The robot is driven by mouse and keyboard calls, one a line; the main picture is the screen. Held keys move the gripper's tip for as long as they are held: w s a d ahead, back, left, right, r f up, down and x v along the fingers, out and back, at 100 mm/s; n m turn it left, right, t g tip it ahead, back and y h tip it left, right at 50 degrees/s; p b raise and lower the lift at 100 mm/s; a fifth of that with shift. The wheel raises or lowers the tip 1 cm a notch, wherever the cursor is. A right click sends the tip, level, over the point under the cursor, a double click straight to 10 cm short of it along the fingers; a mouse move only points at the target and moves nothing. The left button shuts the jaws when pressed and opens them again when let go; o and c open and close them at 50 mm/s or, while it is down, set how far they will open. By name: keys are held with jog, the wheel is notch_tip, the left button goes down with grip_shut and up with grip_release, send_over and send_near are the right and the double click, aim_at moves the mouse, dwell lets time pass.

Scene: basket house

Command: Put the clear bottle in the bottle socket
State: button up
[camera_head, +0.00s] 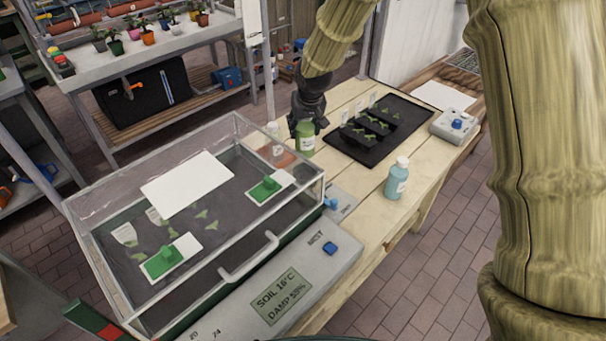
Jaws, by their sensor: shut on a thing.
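My gripper (307,120) points down at the far end of the glass-lidded case, with its dark fingers around the top of a green bottle (305,142). The green bottle looks upright with a pale label; I cannot tell whether its base touches the table. A pale, see-through bottle with a white label (273,130) stands just left of my gripper, partly behind the case's glass. It looks like the clear bottle. A blue bottle with a white cap (397,180) stands upright on the table to the right. I cannot clearly make out the bottle socket.
The glass-lidded case (275,238) fills the front left of the wooden table (368,185). A black tray with seedlings (378,128) lies right of my gripper. A grey button box (455,126) stands beyond it. Bare wood surrounds the blue bottle.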

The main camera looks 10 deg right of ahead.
aim_at(308, 137)
jog(key=shift+f+p, duration=1.35)
jog(key=shift+f, duration=3.8)
jog(key=shift+f, duration=0.15)
jog(key=o, duration=1.2)
jog(key=shift+o, duration=0.2)
jog(key=shift+b+v, duration=1.35)
jog(key=shift+v, duration=4.75)
